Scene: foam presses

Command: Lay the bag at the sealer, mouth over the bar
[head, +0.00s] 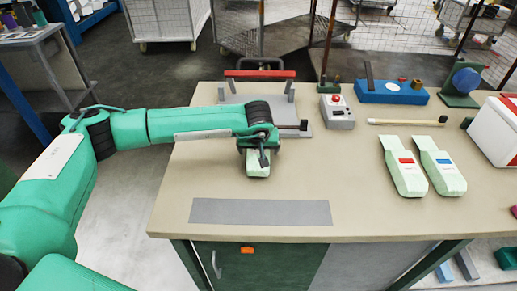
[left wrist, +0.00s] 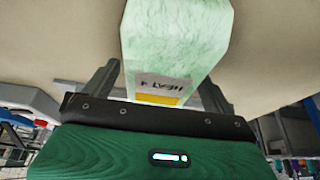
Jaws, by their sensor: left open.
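The pale green bag (head: 257,169), with a yellow label, lies on the table just in front of the sealer, partly hidden under my left gripper (head: 257,158). In the left wrist view the bag (left wrist: 175,40) runs between the two dark fingers, with small gaps at its sides; the fingers are open. The sealer has a grey base plate (head: 232,99) and a raised red-handled bar (head: 259,74). My left forearm crosses the front of the plate. Whether the bag's mouth reaches over the bar is hidden by the gripper and arm. My right gripper is not in view.
Two more pale green bags, one with a red label (head: 403,166) and one with a blue label (head: 438,166), lie to the right. A grey control box (head: 337,112) stands beside the sealer. A flat grey strip (head: 260,212) lies near the front edge, with bare table around it.

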